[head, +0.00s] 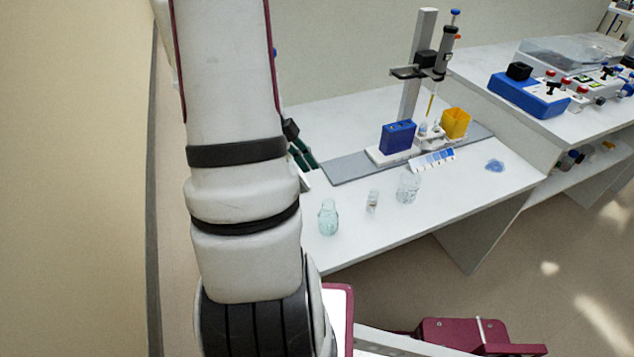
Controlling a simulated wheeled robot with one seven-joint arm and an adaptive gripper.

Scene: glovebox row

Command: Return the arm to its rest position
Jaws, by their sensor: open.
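My arm (240,180), white with black bands, rises through the left-centre of the head view from the bottom edge to the top. It stands in front of the left end of the white bench (400,235) and hides part of it. I cannot make out my gripper or its fingertips in this view.
A clear bottle (328,217), a small vial (372,200) and a glass beaker (408,187) stand near the bench's front edge. Behind are a blue box (397,137), a yellow container (455,122) and a tall stand (416,70). Dark green items (302,154) are partly hidden by my arm.

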